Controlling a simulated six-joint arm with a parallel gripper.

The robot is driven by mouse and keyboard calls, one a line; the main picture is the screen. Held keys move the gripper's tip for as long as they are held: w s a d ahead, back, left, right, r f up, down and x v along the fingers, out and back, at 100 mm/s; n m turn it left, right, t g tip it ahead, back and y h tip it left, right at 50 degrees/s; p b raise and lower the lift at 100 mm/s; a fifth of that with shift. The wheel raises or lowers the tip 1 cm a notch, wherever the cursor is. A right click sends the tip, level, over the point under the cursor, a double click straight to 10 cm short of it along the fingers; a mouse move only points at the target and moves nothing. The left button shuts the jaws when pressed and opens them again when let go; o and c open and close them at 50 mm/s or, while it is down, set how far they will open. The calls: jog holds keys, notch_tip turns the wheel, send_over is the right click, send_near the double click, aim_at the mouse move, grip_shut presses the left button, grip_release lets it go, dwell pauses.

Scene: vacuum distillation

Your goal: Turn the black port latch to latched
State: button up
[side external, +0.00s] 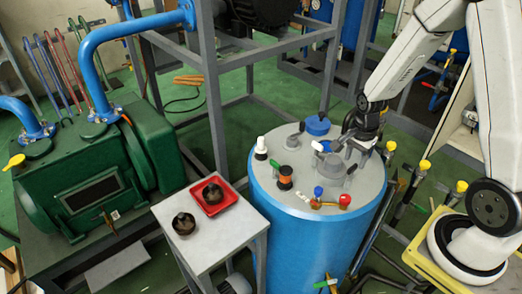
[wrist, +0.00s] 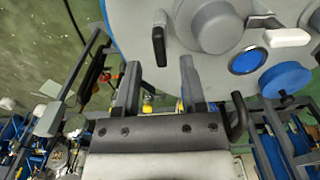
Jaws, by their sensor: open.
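A grey round port (side external: 330,166) sits on the lid of the blue vessel, with small dark latches around its rim. My gripper (wrist: 160,64) is open and empty. Its two fingers point at the lid, and the first latch shows just beyond the gap between their tips. I cannot tell the height gap. In the side view my gripper (side external: 357,128) is over the lid's back right, partly hiding the latches there.
The lid also carries a blue cap (side external: 318,124), a white-topped fitting (side external: 261,148), an orange-banded fitting (side external: 285,177) and red and blue valve knobs (side external: 344,200). A small table (side external: 207,256) with a red tray (side external: 214,205) stands left. A grey frame (side external: 213,100) rises behind.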

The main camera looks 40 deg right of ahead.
aim_at(352, 172)
jog(key=shift+f, duration=1.4)
grip_shut()
